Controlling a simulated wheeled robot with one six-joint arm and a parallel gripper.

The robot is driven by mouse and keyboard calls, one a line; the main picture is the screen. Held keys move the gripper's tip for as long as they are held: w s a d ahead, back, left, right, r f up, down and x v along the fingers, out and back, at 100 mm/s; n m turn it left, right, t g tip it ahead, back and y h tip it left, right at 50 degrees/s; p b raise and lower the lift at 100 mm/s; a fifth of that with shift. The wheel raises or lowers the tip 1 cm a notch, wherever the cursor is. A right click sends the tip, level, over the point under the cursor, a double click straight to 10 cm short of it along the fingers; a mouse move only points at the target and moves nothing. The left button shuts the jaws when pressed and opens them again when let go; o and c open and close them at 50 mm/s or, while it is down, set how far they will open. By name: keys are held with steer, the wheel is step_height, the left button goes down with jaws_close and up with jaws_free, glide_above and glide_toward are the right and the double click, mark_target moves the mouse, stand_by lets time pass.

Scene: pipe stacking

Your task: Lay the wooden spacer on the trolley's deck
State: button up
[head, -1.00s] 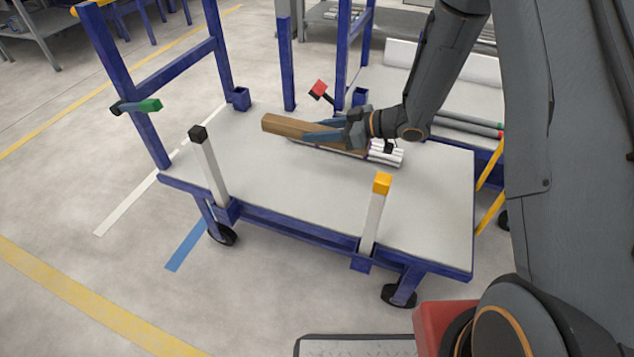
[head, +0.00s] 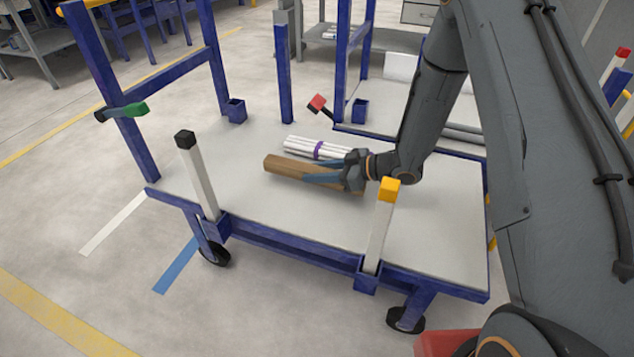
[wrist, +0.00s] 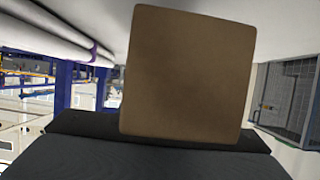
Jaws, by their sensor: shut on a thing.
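The wooden spacer (head: 285,168) is a brown square-section bar. My gripper (head: 318,176) is shut on it near its right part. The spacer lies along the length of the trolley's deck (head: 290,212), low over it or on it; I cannot tell whether it touches. In the wrist view the end face of the spacer (wrist: 188,72) fills the middle, with the dark gripper below it. A bundle of white pipes (head: 300,145) with a purple band lies on the deck just behind the spacer, apart from it.
Two white stakes, one black-capped (head: 197,175) and one yellow-capped (head: 380,230), stand at the deck's near edge. Blue posts (head: 283,75) rise at the far edge, near a red-tipped lever (head: 317,104). The deck's near left part is bare. Another rack with pipes stands behind.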

steer(key=shift+f+b, duration=0.3)
steer(key=shift+f, duration=1.25)
steer(key=shift+f, duration=0.15)
steer(key=o, duration=1.2)
steer(key=p+v, duration=0.2)
steer(key=v, duration=1)
